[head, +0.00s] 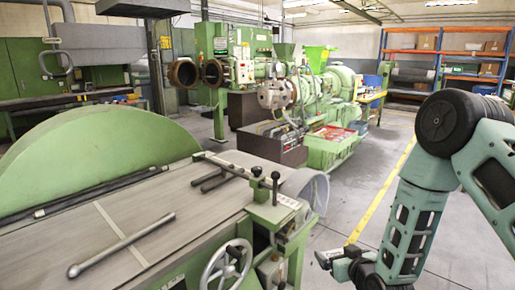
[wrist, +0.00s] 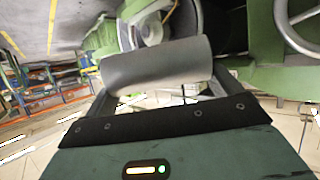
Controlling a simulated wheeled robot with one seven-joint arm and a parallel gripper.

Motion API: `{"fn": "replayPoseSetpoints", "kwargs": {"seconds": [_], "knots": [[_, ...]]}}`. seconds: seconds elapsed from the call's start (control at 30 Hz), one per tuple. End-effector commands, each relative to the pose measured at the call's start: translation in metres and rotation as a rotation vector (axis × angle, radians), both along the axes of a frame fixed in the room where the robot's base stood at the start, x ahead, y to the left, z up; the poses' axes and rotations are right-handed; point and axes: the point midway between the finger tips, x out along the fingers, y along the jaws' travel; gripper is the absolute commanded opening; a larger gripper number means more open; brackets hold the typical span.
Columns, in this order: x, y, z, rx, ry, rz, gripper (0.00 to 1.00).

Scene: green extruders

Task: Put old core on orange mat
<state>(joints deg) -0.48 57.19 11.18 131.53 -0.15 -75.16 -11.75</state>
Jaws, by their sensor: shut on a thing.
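My gripper (wrist: 160,82) is shut on a smooth grey cylinder (wrist: 157,64), which I take to be the old core. The cylinder lies crosswise between the two fingers in the wrist view, tilted slightly up to the right. In the head view my gripper (head: 332,259) is low at the bottom right, beside the green machine. The cylinder cannot be made out clearly there. I see no orange mat in either view.
A green machine with a flat bed (head: 150,215) and a handwheel (head: 228,262) fills the left. A grey rod (head: 122,245) lies on the bed. Green extruders (head: 320,95) stand behind. Orange shelving (head: 440,55) is at the back right. Floor with a yellow line (head: 382,190) is clear.

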Motion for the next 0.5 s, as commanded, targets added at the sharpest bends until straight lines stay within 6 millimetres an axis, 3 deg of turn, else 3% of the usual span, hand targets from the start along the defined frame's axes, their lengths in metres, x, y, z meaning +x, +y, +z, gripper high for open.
{"fn": "replayPoseSetpoints", "kwargs": {"seconds": [0.03, 0.1, 0.2, 0.33, 0.5], "knots": [[-0.006, -0.024, -0.009, 0.005, 0.006, -0.046, 0.51], [-0.015, -0.050, -0.016, 0.011, 0.004, -0.095, 0.51], [-0.026, -0.076, -0.024, 0.019, 0.002, -0.147, 0.51], [-0.035, -0.094, -0.028, 0.024, -0.001, -0.187, 0.51], [-0.061, -0.099, -0.019, 0.025, 0.000, -0.197, 0.51]]}}
